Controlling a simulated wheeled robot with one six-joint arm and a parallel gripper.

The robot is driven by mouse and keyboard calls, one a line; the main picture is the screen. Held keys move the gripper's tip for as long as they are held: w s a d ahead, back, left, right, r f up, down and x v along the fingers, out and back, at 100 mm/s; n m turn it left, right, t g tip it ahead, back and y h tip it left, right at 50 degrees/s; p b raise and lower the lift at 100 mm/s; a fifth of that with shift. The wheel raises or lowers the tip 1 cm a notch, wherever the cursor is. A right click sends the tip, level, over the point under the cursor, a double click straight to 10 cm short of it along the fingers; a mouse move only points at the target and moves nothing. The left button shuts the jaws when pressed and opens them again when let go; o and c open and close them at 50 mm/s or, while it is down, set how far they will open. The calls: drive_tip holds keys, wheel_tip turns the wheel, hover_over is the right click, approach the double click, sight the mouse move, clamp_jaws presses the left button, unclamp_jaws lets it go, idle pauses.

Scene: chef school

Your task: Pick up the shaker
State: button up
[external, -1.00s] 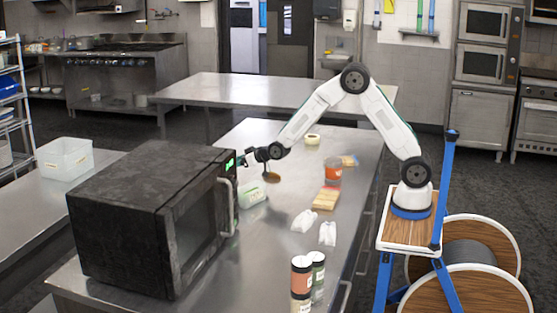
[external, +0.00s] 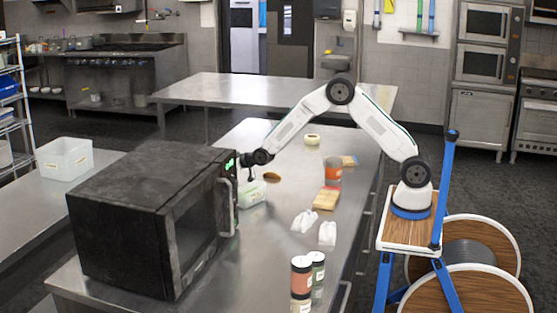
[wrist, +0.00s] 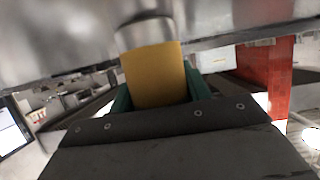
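The shaker, a yellow cylinder with a silver-grey end (wrist: 156,75), fills the middle of the wrist view. Green fingers of my gripper (wrist: 157,98) show on both sides of it, very close to its sides. Whether they press on it I cannot tell. In the external view my gripper (external: 250,174) points down beside the front of the black microwave, just above a white and green box (external: 251,194). I cannot make out the yellow shaker there.
The microwave (external: 150,215) stands close to the left of my gripper. A brown oval thing (external: 272,178), a red can (external: 333,170), a wooden block (external: 326,199), white crumpled items (external: 304,221) and jars (external: 301,277) are on the steel counter (external: 270,250).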

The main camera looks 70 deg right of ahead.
drive_tip(key=c, duration=0.3)
drive_tip(key=shift+r, duration=0.15)
